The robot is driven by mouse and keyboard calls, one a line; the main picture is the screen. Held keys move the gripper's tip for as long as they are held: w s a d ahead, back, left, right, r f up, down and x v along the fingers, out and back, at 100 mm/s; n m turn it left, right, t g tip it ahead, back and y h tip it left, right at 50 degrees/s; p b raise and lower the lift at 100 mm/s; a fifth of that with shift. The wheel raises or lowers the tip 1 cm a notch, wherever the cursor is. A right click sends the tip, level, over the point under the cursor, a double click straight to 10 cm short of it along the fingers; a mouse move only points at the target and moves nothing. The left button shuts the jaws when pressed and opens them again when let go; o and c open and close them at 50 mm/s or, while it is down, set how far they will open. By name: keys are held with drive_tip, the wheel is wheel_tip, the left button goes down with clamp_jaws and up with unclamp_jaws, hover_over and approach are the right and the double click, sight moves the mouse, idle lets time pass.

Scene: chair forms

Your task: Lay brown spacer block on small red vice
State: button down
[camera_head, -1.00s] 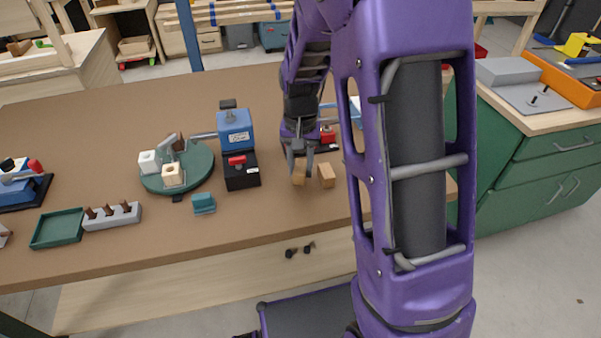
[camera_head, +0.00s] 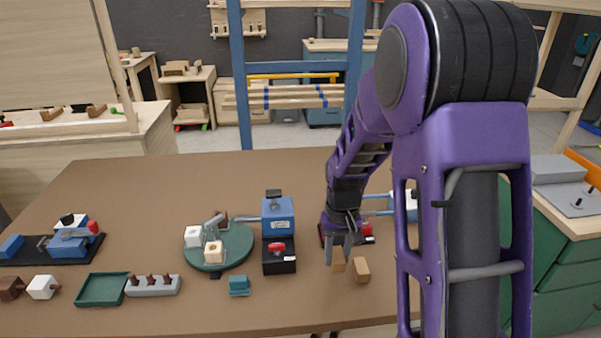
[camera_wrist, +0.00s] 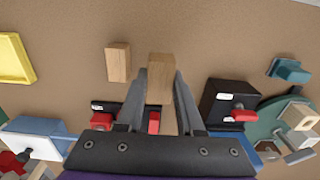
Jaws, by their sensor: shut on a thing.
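My gripper (camera_head: 340,255) is shut on a brown wooden block (camera_wrist: 160,80), which shows between the fingertips in the wrist view. In the head view this block (camera_head: 338,263) is at the fingertips, low over the table or on it; I cannot tell which. A second, similar wooden block (camera_head: 361,270) lies just to its right, and it also shows in the wrist view (camera_wrist: 117,62). A small red vice-like part (camera_head: 366,231) on a dark base is behind my gripper, partly hidden by it. Red parts (camera_wrist: 154,122) also show beyond the fingers in the wrist view.
A blue machine with a black, red-handled block (camera_head: 279,262) stands left of my gripper, beside a round green plate (camera_head: 235,250). A small teal block (camera_head: 239,286), a green tray (camera_head: 102,289) and a pegged grey rack (camera_head: 153,286) are farther left. The back-left brown tabletop (camera_head: 150,195) is clear.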

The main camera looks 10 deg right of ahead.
sight(334, 277)
drive_tip(key=r, duration=0.3)
drive_tip(key=shift+w+r+b, duration=0.25)
drive_tip(key=shift+w+b, duration=0.05)
drive_tip(key=shift+b, duration=0.05)
wheel_tip(334, 277, down, 9)
drive_tip(key=shift+r+b, duration=0.1)
drive_tip(key=shift+b, duration=0.6)
drive_tip(key=shift+f, duration=0.25)
drive_tip(key=c, duration=0.5)
unclamp_jaws()
drive_tip(key=shift+c, duration=0.2)
drive_tip(key=shift+r, duration=0.1)
wheel_tip(334, 277, up, 12)
drive_tip(key=shift+r+p, duration=0.15)
drive_tip(key=shift+p, duration=0.75)
drive_tip(key=shift+w, duration=0.1)
